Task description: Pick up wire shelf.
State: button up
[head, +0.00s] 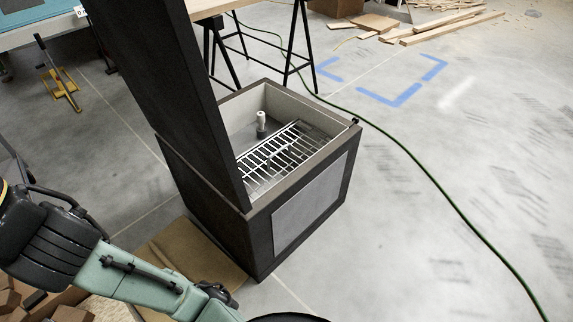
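The wire shelf (264,165) is a silver grid of bars inside an open dark box (359,140). It lies below the box's rim and looks slightly tilted. The box's tall dark lid (165,75) stands raised on the left and hides part of the shelf's left side. My arm's green and black links cross the lower left, outside the box and apart from the shelf. My gripper cannot be made out in the head view.
A small whitish cylinder (261,120) stands in the box behind the shelf. Flattened cardboard (165,250) lies left of the box. A trestle table (207,8) stands behind. A green cable (440,190) crosses the mostly clear floor on the right. Planks (450,25) lie at the back.

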aim_at(289, 145)
jog(key=l+z, duration=0.1)
jog(key=z, duration=1.2)
jog(key=i+j+z, duration=0.1)
jog(key=i+z, duration=0.15)
jog(key=i, duration=1)
jog(key=i+u, duration=0.15)
jog(key=i, duration=1.35)
jog(key=i+u, duration=0.35)
jog(key=i, duration=0.3)
jog(key=i+l+u, duration=0.35)
jog(key=i, duration=0.25)
jog(key=i+j+u, duration=0.15)
jog(key=i+u, duration=0.85)
jog(key=u, duration=0.15)
jog(key=i+j+u, duration=0.1)
jog(key=i+u, duration=0.9)
jog(key=u, duration=0.15)
jog(key=i+u, duration=0.2)
jog(key=u, duration=0.2)
jog(key=i+u, duration=0.2)
jog(key=u, duration=0.25)
jog(key=i+l+u, duration=0.15)
jog(key=u, duration=1.8)
